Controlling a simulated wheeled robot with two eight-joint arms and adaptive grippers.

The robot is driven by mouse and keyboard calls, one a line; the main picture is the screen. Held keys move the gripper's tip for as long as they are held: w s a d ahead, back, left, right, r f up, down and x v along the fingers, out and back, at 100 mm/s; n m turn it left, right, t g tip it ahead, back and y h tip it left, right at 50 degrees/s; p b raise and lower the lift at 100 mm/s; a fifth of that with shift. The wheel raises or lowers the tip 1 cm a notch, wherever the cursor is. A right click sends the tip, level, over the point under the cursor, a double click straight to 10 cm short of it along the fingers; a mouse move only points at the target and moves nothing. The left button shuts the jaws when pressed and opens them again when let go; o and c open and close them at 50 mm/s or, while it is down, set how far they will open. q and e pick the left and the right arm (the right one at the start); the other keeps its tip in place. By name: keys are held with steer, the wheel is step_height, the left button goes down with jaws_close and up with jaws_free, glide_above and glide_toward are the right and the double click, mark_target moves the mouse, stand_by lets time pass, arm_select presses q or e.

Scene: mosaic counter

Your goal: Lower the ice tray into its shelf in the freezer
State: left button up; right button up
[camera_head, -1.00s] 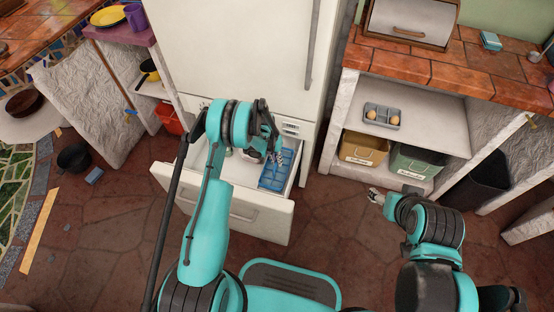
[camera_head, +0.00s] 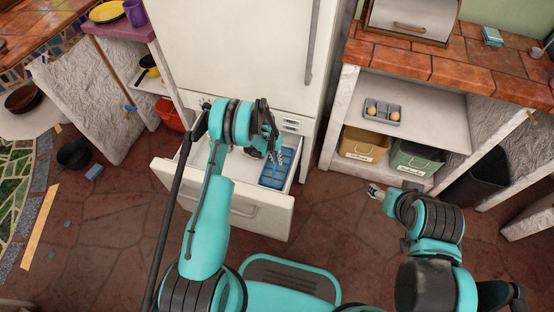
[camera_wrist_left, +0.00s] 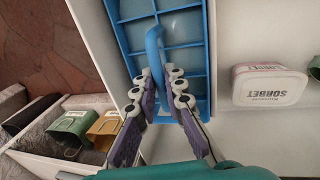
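The blue ice tray (camera_head: 272,181) lies at the right side of the pulled-out freezer drawer (camera_head: 244,211), close to the drawer's right wall. In the left wrist view the ice tray (camera_wrist_left: 184,29) has square compartments and a blue arched handle (camera_wrist_left: 154,48). My left gripper (camera_head: 278,156) is over the tray. Its purple-padded fingers (camera_wrist_left: 159,82) are on both sides of the handle and close against it. Whether the tray rests on the drawer floor is hidden. My right gripper (camera_head: 374,192) is apart from the drawer, above the floor at the right, and too small to read.
A sorbet tub (camera_wrist_left: 269,86) stands in the drawer beside the tray. A shelf unit at the right holds an egg tray (camera_head: 381,113), a yellow bin (camera_head: 360,146) and a green bin (camera_head: 413,160). A red bin (camera_head: 172,116) is left of the freezer.

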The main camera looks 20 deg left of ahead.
arm_select(q)
steer(key=shift+o, duration=1.3)
steer(key=v, duration=1.2)
steer(key=shift+r, duration=0.1)
steer(key=s+d+r+t+y, duration=0.1)
steer(key=s+r, duration=0.3)
steer(key=r, duration=0.7)
steer(key=s+r+t, duration=0.2)
steer(key=s+r, duration=0.1)
steer(key=r, duration=0.7)
steer(key=s+r+t, duration=0.2)
steer(key=s+r, duration=0.1)
steer(key=s, duration=0.6)
steer(key=s+d+r+t+y, duration=0.1)
steer(key=s+r, duration=0.3)
steer(key=s, duration=0.6)
steer(key=shift+r+t, duration=0.25)
steer(key=shift+t, duration=0.35)
